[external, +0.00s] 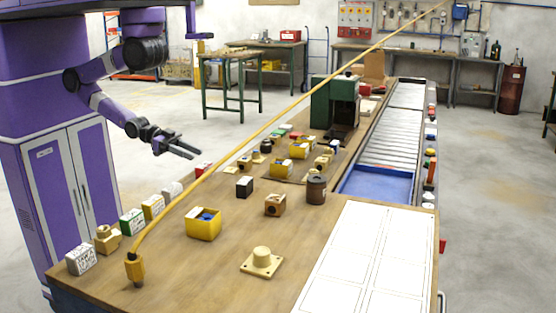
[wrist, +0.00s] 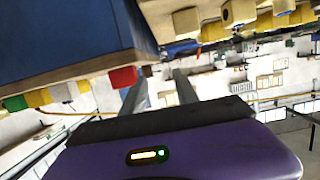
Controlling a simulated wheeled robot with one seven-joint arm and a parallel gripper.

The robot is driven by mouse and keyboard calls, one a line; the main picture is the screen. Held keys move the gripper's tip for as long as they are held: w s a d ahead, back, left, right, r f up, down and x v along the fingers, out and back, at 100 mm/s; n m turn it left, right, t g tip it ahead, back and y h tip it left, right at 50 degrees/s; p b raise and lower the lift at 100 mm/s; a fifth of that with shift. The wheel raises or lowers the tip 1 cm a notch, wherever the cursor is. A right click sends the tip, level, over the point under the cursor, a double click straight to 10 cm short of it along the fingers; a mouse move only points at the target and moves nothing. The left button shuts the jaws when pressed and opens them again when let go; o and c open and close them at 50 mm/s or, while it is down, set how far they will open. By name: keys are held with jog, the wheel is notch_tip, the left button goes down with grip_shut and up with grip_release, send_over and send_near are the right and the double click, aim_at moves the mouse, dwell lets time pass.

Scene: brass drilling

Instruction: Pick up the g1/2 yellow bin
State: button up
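A yellow bin (external: 203,227) with blue and dark contents stands on the near part of the wooden bench. Two more yellow bins, the nearer one (external: 282,167) and the farther one (external: 298,152), stand further back among small parts. No g1/2 label is readable on any of them. My gripper (external: 196,152) is in the air beyond the bench's left edge, apart from all bins. In the wrist view my gripper (wrist: 158,86) has its two fingers apart with nothing between them. The wrist view is tilted and shows yellow pieces (wrist: 238,12) at the top that I cannot identify.
A long yellow pole (external: 250,124) slants over the bench (external: 160,270). Small boxes (external: 132,221) line the left edge. A black cube (external: 244,187), a brown canister (external: 316,189) and a flanged tan part (external: 262,262) stand around the near bin. A green machine (external: 334,103) stands behind.

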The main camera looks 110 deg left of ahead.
dwell(0.4)
jog(key=o, duration=1.2)
jog(key=shift+c, duration=0.2)
